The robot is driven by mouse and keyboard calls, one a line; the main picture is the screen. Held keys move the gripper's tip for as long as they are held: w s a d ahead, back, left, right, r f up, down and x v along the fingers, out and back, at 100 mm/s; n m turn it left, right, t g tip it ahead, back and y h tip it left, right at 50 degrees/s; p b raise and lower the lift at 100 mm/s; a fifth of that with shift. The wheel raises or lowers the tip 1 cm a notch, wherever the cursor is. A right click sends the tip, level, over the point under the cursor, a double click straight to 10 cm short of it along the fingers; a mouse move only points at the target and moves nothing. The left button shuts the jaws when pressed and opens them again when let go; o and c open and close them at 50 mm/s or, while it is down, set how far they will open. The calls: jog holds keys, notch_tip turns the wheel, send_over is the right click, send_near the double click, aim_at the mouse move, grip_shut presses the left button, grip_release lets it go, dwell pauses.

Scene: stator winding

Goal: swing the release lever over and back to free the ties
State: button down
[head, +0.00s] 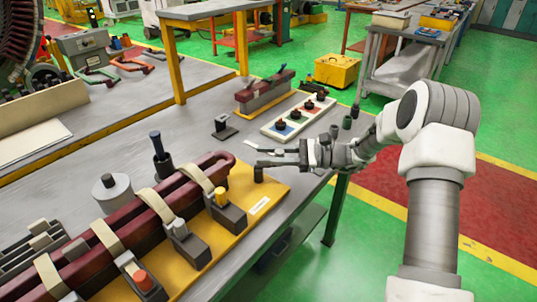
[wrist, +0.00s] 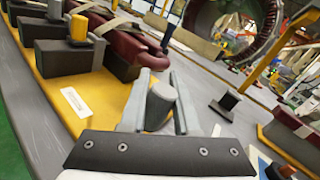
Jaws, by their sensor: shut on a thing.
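A dark grey post with a rounded top, seemingly the release lever, stands at the far end of the yellow base plate (head: 277,181). It shows in the head view (head: 258,174) and between my fingers in the wrist view (wrist: 160,103). My gripper (head: 258,156) reaches in from the right, with its fingers closed on both sides of the post's top. Maroon coil bars (head: 84,265) lie along the plate. Several cream ties (head: 156,204) wrap around them. The lever's pivot is hidden in both views.
Clamp blocks with a yellow knob (head: 220,196), a white one and an orange one line the plate. A black stand (head: 161,160) and a grey cylinder (head: 112,190) stand behind the coil. A white tray (head: 298,118) lies beyond my gripper. Bare bench (head: 200,140) lies to its left.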

jog(key=shift+w+a+n+g, duration=0.15)
jog(key=shift+n+g, duration=0.5)
jog(key=shift+g, duration=0.4)
jog(key=shift+w+n+g, duration=0.15)
jog(key=shift+n+g, duration=0.5)
jog(key=shift+g, duration=0.4)
jog(key=shift+g+h, duration=0.3)
jog(key=c, duration=0.7)
grip_release()
jog(key=shift+o, duration=0.2)
jog(key=p+v, duration=0.1)
jog(key=v, duration=1.6)
